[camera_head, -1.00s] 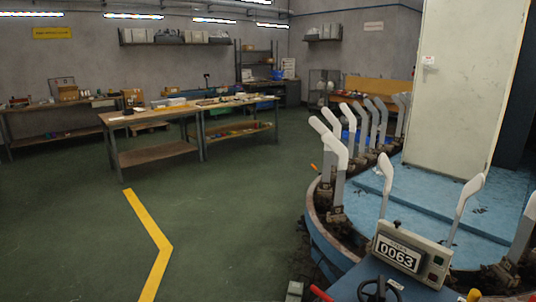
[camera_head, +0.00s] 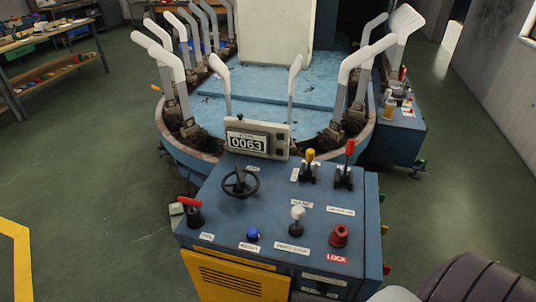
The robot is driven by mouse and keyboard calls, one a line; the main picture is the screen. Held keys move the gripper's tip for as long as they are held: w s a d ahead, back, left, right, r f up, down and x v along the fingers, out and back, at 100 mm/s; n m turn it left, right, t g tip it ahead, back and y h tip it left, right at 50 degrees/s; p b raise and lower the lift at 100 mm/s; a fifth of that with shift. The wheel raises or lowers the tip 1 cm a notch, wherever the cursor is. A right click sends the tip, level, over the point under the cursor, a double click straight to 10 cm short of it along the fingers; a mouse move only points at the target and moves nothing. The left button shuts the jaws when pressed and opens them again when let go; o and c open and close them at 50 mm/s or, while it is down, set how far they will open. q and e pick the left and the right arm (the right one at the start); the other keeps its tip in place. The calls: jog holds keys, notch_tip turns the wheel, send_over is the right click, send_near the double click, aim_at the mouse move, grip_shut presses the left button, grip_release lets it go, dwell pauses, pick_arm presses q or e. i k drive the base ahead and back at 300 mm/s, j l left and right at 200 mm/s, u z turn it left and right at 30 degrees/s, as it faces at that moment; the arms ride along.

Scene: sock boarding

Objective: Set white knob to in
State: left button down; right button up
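The white knob (camera_head: 297,213) is a round ball on a short dark stem. It stands on the sloped top of the blue control console (camera_head: 225,215), front of centre, between a blue button and a red knob. A small white label (camera_head: 291,248) lies just in front of it; its text is too small to read surely. I cannot tell from this view whether the knob is in or out. Neither gripper is in view. Dark and pale rounded parts at the bottom right edge look like my own arm.
The console also carries a black handwheel (camera_head: 240,183), a blue button (camera_head: 253,234), a red knob (camera_head: 339,235), a yellow-topped lever (camera_head: 310,156), red-handled levers (camera_head: 349,148) and a counter display (camera_head: 247,142) reading 0063. Behind is a round machine with sock forms. Green floor is open at left.

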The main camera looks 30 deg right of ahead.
aim_at(297, 212)
jog(key=z, duration=1.3)
